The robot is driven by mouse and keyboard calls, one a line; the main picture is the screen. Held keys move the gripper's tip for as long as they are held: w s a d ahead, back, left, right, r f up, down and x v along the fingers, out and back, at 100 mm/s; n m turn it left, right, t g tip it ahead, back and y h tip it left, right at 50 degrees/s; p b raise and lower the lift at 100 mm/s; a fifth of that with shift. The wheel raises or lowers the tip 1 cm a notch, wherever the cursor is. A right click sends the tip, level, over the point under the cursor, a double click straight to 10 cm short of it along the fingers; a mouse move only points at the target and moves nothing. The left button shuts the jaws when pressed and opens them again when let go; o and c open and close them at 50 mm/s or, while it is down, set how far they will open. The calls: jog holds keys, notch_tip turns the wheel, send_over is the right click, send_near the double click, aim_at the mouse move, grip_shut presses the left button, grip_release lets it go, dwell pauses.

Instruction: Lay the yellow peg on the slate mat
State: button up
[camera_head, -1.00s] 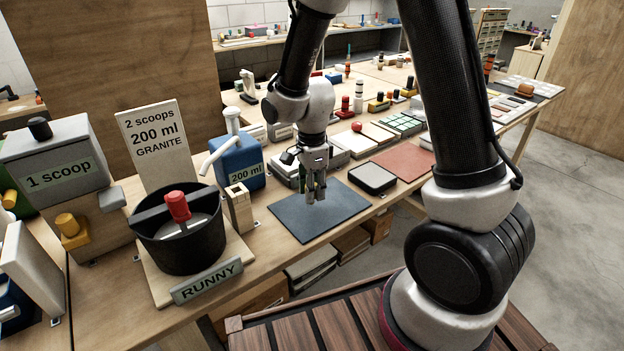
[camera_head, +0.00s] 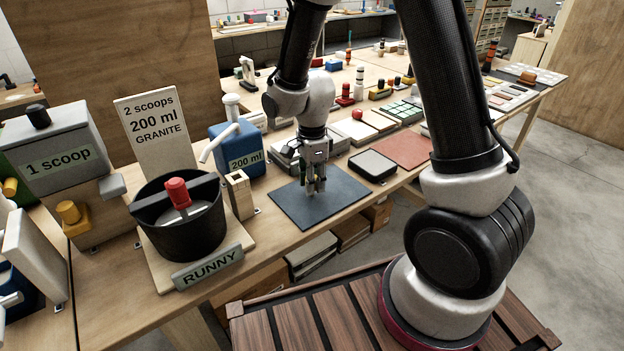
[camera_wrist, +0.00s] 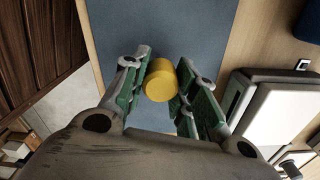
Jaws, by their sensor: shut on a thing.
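The yellow peg (camera_wrist: 160,82) shows in the wrist view between the two green-padded fingers of my gripper (camera_wrist: 162,88), with its round end toward the camera. My gripper is shut on it. The slate mat (camera_wrist: 190,28) lies beyond the peg in that view. In the head view my gripper (camera_head: 316,188) points down over the slate mat (camera_head: 297,208), near the mat's middle. The peg is hard to make out there, hidden by the fingers. I cannot tell whether its lower end touches the mat.
A small wooden block holder (camera_head: 239,196) and a black bucket (camera_head: 181,232) with a red knob stand left of the mat. The slate mat is otherwise bare.

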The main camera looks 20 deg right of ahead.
jog(key=shift+f, duration=0.2)
jog(key=o, duration=1)
notch_tip(320, 180, up, 12)
